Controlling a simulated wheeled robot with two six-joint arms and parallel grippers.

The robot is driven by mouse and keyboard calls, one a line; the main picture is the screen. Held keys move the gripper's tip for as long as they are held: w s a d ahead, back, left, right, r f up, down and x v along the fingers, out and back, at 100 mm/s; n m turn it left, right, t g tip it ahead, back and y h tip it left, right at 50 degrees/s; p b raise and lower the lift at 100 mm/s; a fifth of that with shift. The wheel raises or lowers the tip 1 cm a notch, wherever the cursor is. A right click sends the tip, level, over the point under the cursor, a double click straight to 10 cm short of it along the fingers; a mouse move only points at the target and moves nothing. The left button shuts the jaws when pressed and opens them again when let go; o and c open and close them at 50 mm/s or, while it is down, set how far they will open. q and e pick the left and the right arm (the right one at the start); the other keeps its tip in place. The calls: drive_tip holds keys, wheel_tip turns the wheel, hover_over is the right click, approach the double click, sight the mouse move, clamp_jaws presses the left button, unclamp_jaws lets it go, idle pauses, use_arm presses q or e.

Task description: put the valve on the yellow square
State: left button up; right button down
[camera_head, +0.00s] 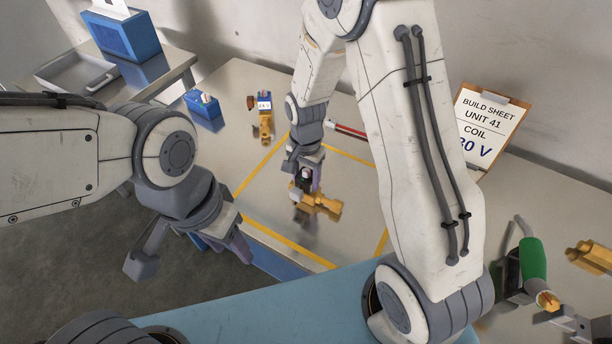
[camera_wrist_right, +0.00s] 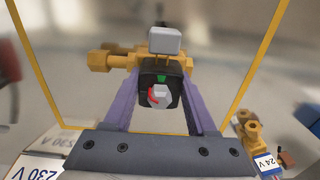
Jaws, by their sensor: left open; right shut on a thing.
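A brass valve (camera_head: 322,203) with a black block on it is held in my right gripper (camera_head: 306,182), over the inside of the yellow square (camera_head: 287,243), a taped outline on the table. In the right wrist view the purple fingers of this gripper (camera_wrist_right: 158,98) are shut on the black block, which has a grey and red knob. The brass body (camera_wrist_right: 100,60) of the valve lies crosswise behind the block. I cannot tell whether the valve touches the table. My left gripper (camera_head: 192,258) is open and empty, off the table's near left edge.
Another brass valve (camera_head: 265,125) with a 24 V label stands outside the square at the back left. A blue box (camera_head: 204,112) is left of it. A build sheet (camera_head: 489,122) leans at the back right. A green-handled tool (camera_head: 532,262) and brass part (camera_head: 590,256) lie right.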

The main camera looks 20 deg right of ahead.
drive_tip(key=shift+f, duration=0.1)
drive_tip(key=shift+c, duration=1)
unclamp_jaws()
wheel_tip(320, 180, up, 11)
drive_tip(key=shift+r, duration=0.2)
drive_tip(key=shift+a+r, duration=0.1)
drive_tip(key=shift+r, duration=0.25)
drive_tip(key=s+a+r+n, duration=0.1)
drive_tip(key=s+a+n, duration=0.1)
drive_tip(key=s+n, duration=0.3)
drive_tip(key=s+a+r+n, duration=0.2)
drive_tip(key=s+n, duration=0.4)
drive_tip(key=s, duration=0.3)
drive_tip(key=s+a+r+n+y, duration=0.1)
drive_tip(key=s+a+n, duration=0.3)
drive_tip(key=s, duration=0.3)
drive_tip(key=shift+s+r+n, duration=0.4)
drive_tip(key=shift+n, duration=0.3)
